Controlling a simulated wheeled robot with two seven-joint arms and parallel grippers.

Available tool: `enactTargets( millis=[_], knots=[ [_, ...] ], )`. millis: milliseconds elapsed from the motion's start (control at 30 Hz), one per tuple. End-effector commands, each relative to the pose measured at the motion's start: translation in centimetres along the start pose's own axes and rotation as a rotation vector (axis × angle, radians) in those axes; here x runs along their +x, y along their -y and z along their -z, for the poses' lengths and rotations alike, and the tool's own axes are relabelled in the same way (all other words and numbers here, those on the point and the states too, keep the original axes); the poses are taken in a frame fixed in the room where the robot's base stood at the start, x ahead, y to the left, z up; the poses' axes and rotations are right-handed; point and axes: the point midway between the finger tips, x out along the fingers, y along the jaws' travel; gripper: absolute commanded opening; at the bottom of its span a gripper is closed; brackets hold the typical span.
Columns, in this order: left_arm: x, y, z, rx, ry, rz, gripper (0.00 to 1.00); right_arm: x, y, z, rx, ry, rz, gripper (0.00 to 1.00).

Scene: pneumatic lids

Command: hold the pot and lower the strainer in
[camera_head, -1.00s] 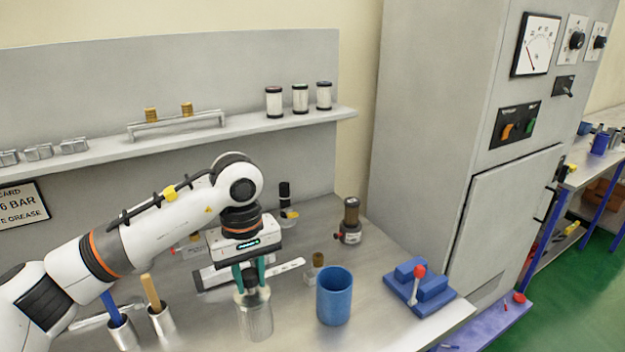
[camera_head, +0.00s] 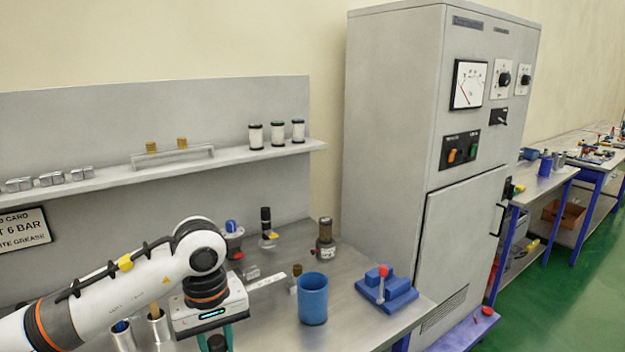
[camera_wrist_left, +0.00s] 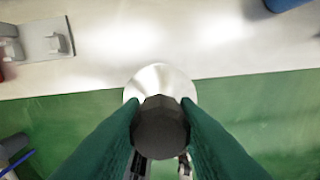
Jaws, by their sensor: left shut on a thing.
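My left gripper (camera_wrist_left: 160,115) has its green fingers shut on a dark faceted knob (camera_wrist_left: 160,128). The knob sits on top of a round silver metal piece (camera_wrist_left: 160,75), which may be the strainer or a lid. In the head view my left gripper (camera_head: 214,343) is at the bottom edge, and what it holds is cut off. The wrist view shows the silver piece against the table's front edge and the green floor. A blue open-topped cylinder (camera_head: 313,298), possibly the pot, stands upright on the bench to the right of the gripper. My right gripper is not in view.
Two metal cups (camera_head: 158,328) with handles stand left of the gripper. Behind are a bottle-like brown fitting (camera_head: 325,240), a black-topped fitting (camera_head: 267,225) and a blue-topped fitting (camera_head: 232,238). A blue block with a red-knobbed lever (camera_head: 385,290) stands right, beside a grey cabinet (camera_head: 395,130).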

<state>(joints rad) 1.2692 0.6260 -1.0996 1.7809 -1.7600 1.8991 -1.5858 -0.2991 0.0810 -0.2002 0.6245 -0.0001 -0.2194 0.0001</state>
Motion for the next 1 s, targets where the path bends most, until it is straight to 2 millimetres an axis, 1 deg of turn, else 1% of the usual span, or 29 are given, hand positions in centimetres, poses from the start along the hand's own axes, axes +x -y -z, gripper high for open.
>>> enactTargets(
  millis=[167, 300, 500, 600, 700, 867, 1000],
  knots=[
    [1.7, -1.9, 1.8, 0.097, -0.001, -0.002, 0.0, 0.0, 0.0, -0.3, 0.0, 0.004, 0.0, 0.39],
    [3.5, -3.7, 3.7, 0.199, -0.002, -0.002, 0.0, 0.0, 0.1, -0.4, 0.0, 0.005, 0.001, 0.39],
    [6.6, -7.0, 7.0, 0.383, -0.004, -0.003, 0.0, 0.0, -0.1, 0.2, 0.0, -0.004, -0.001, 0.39],
    [7.8, -8.2, 8.3, 0.456, -0.003, -0.003, 0.0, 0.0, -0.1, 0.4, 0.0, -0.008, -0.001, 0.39],
    [8.3, -8.7, 8.9, 0.495, -0.001, 0.0, 0.0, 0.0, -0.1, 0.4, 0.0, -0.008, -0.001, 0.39],
    [8.2, -8.6, 8.8, 0.494, 0.0, 0.001, 0.0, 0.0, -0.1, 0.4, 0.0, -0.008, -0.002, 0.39],
    [7.7, -7.8, 9.0, 0.527, 0.001, 0.004, 0.0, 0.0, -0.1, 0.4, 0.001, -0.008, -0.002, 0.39]
  ],
)
